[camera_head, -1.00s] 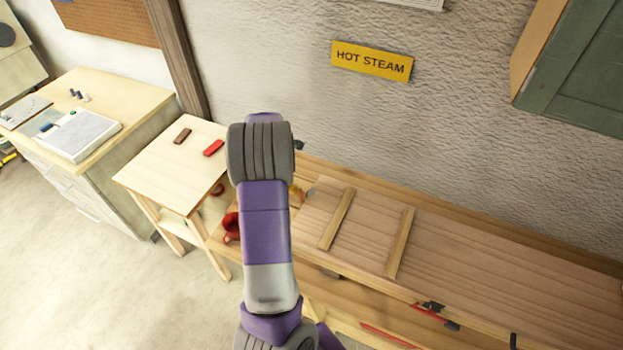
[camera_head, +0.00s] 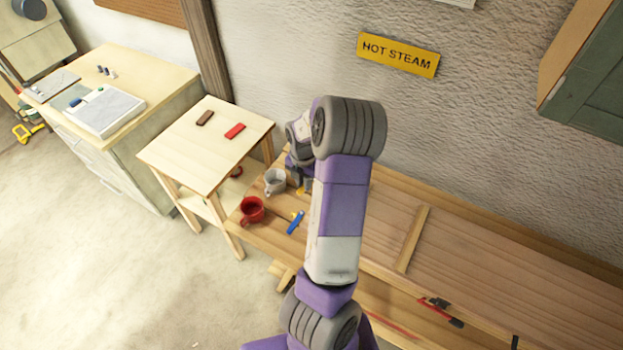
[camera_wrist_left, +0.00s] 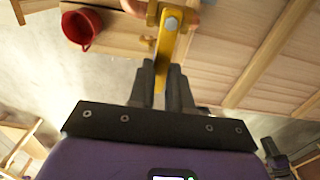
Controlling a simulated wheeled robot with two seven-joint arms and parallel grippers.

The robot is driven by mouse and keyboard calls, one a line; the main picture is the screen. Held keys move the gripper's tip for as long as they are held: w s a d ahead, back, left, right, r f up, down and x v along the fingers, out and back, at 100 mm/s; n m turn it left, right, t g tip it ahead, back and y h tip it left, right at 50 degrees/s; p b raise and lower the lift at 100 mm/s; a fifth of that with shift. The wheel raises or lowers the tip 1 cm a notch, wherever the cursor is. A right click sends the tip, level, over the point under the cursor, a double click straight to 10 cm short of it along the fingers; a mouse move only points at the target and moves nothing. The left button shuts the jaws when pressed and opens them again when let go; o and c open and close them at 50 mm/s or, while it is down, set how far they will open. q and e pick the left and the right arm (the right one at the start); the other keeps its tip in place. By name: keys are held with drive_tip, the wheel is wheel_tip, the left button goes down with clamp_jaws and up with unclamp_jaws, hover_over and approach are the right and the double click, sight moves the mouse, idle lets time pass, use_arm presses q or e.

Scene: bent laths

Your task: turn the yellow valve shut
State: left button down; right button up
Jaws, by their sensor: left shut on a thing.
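The yellow valve handle is mostly hidden behind my left arm in the head view, where only a small yellow bit (camera_head: 301,190) shows. In the left wrist view the yellow handle (camera_wrist_left: 165,45) is a flat bar with a bolt at its far end, running down between my fingers. My left gripper (camera_wrist_left: 163,75) is shut on this handle. In the head view my left gripper (camera_head: 303,184) is partly hidden behind my forearm, low over the left end of the bench. My right gripper is not in view.
A red mug (camera_head: 252,210), a grey-white mug (camera_head: 275,181) and a blue object (camera_head: 295,222) stand or lie near the bench's left end. A wooden lath (camera_head: 412,240) lies across the bench (camera_head: 480,250). A yellow HOT STEAM sign (camera_head: 398,54) hangs on the wall.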

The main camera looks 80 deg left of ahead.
use_arm(q)
drive_tip(key=shift+a, duration=0.1)
drive_tip(key=c, duration=1)
unclamp_jaws()
drive_tip(key=shift+c, duration=0.2)
drive_tip(key=shift+r, duration=0.1)
wheel_tip(320, 180, up, 6)
drive_tip(key=shift+r+p, duration=0.1)
drive_tip(key=shift+p, duration=0.85)
drive_tip(key=shift+r, duration=0.65)
